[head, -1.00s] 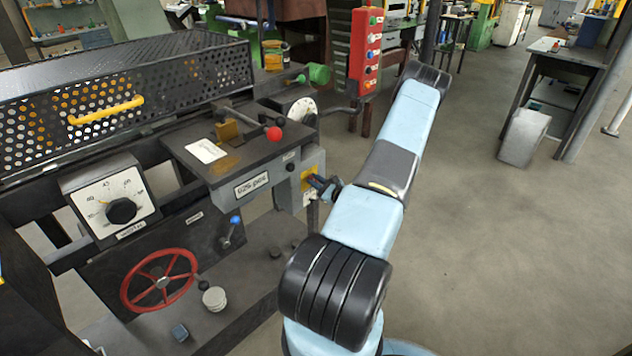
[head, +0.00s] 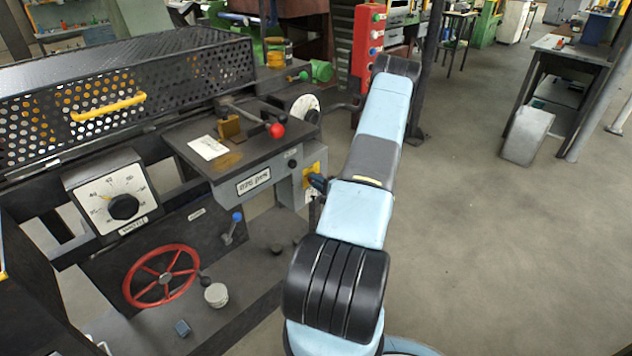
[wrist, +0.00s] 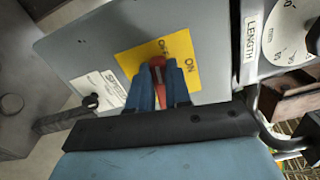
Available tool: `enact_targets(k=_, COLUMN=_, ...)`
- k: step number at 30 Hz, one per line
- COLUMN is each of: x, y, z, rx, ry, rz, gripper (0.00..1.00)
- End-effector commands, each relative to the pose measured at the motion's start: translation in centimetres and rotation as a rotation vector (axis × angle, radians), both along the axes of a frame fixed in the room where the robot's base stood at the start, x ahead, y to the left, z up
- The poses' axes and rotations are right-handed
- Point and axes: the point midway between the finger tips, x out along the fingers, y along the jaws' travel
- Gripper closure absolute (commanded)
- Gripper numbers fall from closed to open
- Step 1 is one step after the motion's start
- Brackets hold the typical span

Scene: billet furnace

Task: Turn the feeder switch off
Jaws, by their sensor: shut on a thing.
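The feeder switch is a red handle (wrist: 158,74) on a yellow plate (wrist: 130,60) marked OFF and ON in the wrist view. My gripper (wrist: 159,66) has its two blue fingers on either side of the red handle, shut on it. The handle's tip shows between the fingertips near the OFF lettering; its exact setting is hard to tell. In the head view the yellow plate (head: 316,170) is on the right end of the grey machine box, and my gripper (head: 318,183) is up against it. The handle is hidden there.
A dial marked LENGTH (wrist: 289,30) is beside the plate. A red-knobbed lever (head: 276,130) stands on the machine top. A red control box (head: 368,50) stands behind my arm. A red handwheel (head: 160,277) is lower left. Floor to the right is open.

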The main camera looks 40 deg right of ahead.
Motion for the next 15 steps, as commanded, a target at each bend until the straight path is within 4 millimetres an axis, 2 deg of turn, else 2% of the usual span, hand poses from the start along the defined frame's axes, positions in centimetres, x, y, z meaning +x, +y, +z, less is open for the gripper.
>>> enact_targets(k=1, x=-0.04, y=0.5, z=-0.35, rx=-0.02, ry=0.004, rz=0.007, gripper=1.0)
enact_targets(k=15, x=-0.09, y=0.61, z=-0.7, rx=-0.167, ry=-0.005, rz=0.009, gripper=1.0)
